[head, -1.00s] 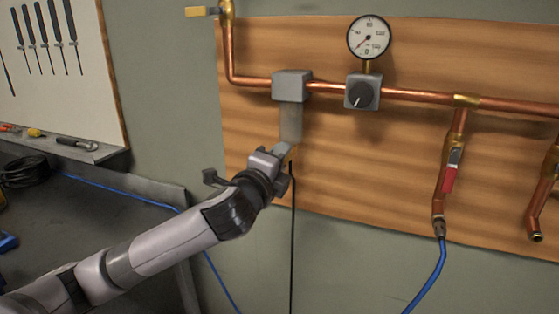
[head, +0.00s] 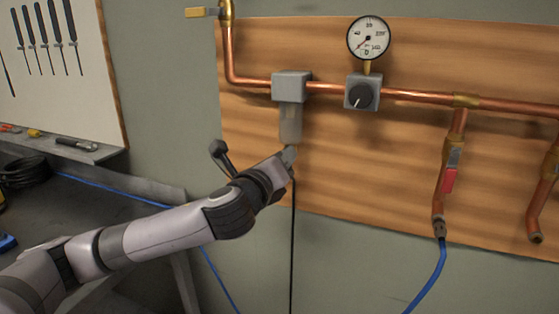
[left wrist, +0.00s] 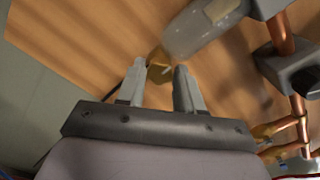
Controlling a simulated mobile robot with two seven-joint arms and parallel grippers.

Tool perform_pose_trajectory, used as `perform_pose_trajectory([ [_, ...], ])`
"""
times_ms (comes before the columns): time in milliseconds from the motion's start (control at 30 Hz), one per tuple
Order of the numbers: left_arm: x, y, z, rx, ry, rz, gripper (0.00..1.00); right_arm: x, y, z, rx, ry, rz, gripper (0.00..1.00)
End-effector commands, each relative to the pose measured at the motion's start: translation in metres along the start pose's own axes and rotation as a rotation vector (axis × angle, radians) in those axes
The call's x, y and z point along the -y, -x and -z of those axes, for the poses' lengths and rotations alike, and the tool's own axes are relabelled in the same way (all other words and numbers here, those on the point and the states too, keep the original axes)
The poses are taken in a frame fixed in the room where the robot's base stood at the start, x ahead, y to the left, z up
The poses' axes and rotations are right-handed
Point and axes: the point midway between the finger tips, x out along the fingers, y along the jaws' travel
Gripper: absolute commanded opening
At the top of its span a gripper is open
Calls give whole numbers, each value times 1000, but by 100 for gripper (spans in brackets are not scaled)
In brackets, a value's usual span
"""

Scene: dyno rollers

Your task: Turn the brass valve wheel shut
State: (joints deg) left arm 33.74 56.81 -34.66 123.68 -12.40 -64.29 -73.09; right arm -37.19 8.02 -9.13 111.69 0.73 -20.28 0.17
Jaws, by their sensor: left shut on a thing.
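The small brass valve wheel (left wrist: 158,70) shows in the left wrist view, between my fingertips, under the clear filter bowl (left wrist: 200,32). My left gripper (left wrist: 160,73) is shut on the wheel, one finger on each side of it. In the head view my left gripper (head: 289,154) reaches up from the lower left to the bottom of the filter bowl (head: 291,125). The wheel is hidden there by the gripper. My right gripper is not in view.
The grey filter head (head: 291,86) joins a copper pipe on a wooden board (head: 370,190). To its right are a regulator (head: 361,92), a gauge (head: 368,38) and a red-handled valve (head: 450,180) with a blue hose (head: 430,275). A workbench (head: 90,225) stands left.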

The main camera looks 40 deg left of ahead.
Motion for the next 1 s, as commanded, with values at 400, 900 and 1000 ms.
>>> perform_pose_trajectory([
  [400, 0, 0, 1, -2, -32, 0, 5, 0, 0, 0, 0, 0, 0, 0],
  [900, 0, 0, 0, -1, -29, 0, 61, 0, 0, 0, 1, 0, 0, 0],
  [1000, 0, 3, 0, -1, -30, 0, 61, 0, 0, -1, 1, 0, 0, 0],
])
